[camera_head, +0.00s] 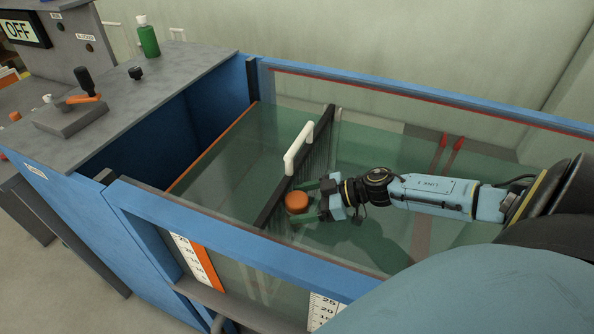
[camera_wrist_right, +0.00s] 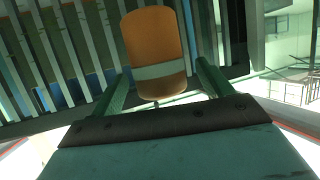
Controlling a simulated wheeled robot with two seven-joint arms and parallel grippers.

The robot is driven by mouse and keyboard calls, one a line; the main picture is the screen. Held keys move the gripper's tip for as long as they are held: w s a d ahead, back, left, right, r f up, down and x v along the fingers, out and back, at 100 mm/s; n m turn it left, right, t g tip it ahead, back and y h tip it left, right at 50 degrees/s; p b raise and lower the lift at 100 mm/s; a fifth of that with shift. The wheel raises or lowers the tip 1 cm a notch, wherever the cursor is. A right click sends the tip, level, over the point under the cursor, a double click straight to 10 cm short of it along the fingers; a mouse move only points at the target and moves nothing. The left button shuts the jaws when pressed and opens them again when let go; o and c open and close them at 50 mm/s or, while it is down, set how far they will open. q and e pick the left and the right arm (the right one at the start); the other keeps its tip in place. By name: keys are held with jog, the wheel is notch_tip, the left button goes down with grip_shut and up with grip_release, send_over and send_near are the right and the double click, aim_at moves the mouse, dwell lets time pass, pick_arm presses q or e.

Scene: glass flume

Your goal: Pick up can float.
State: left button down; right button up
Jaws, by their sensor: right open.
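The can float (camera_head: 297,201) is an orange cylinder with a pale band, in the flume beside the dark slatted rack. In the right wrist view the can float (camera_wrist_right: 155,45) stands between the two green fingers, with the slats close behind it. My right gripper (camera_head: 308,203) is around the float from the right in the head view. Its jaws (camera_wrist_right: 157,85) are open, and I cannot tell whether either finger touches the float. The float's lower part is partly hidden by a finger in the head view. My left gripper is not in view.
The slatted rack (camera_head: 268,208) with a white handle (camera_head: 298,147) spans the flume just left of the float. Blue flume walls (camera_head: 235,240) with glass enclose the area. Two red rods (camera_head: 452,152) stand at the back right. A green bottle (camera_head: 148,38) stands on the grey bench.

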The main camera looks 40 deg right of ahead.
jog(key=shift+r, duration=0.1)
jog(key=c, duration=1.5)
